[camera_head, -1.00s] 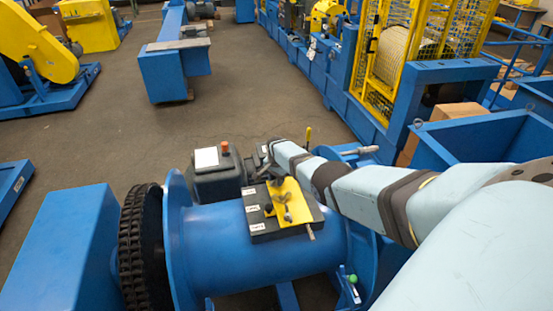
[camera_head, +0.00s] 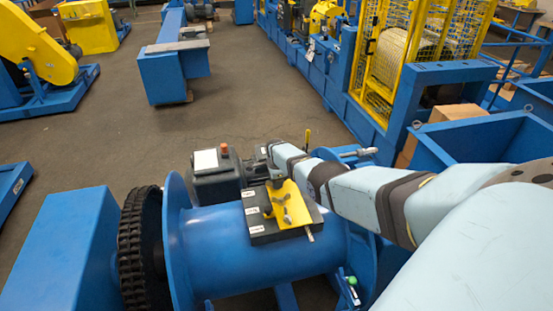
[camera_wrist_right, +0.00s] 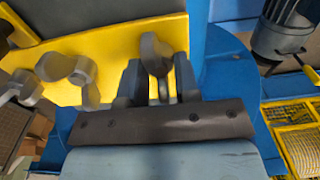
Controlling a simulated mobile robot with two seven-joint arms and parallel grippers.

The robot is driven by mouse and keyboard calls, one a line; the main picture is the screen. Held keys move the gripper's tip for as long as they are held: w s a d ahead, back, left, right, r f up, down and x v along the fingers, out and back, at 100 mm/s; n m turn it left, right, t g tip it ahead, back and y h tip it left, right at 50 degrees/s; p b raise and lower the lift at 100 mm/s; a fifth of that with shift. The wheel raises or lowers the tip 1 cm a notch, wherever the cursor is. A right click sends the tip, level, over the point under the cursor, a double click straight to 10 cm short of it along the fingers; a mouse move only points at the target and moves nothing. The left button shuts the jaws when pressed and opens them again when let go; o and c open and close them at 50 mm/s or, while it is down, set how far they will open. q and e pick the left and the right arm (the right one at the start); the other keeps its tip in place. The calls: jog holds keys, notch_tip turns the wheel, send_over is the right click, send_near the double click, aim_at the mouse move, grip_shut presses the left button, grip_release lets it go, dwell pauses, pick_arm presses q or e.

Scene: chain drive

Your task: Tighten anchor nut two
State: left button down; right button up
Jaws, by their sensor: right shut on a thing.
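The yellow plate (camera_head: 294,207) lies on a dark block (camera_head: 275,236) on top of the blue drum. Grey wing-shaped nuts stand on the plate; one (camera_head: 288,218) is toward the near side. My right gripper (camera_head: 275,183) is at the plate's far end. In the right wrist view, its two dark fingers (camera_wrist_right: 158,85) are on either side of a grey wing nut (camera_wrist_right: 153,48), shut on it. Two more nuts, one nearer (camera_wrist_right: 80,72) and one at the left edge (camera_wrist_right: 20,86), stand free. I cannot tell which nut is number two. My left gripper is out of view.
A black toothed chain wheel (camera_head: 143,245) and a blue flange stand left of the block. A dark box with a red button (camera_head: 224,147) is behind it. A thin rod with a yellow handle (camera_head: 308,139) rises nearby.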

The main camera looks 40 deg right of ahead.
jog(key=shift+w+d+r, duration=0.1)
jog(key=shift+w+r, duration=0.1)
jog(key=shift+r, duration=0.05)
jog(key=o, duration=0.6)
jog(key=shift+c, duration=0.2)
jog(key=shift+s, duration=0.1)
jog(key=r+p, duration=0.2)
jog(key=r, duration=0.2)
jog(key=shift+a+r+p, duration=0.2)
jog(key=shift+p, duration=0.15)
notch_tip(320, 180, up, 9)
jog(key=shift+r, duration=0.2)
jog(key=shift+s+a, duration=0.1)
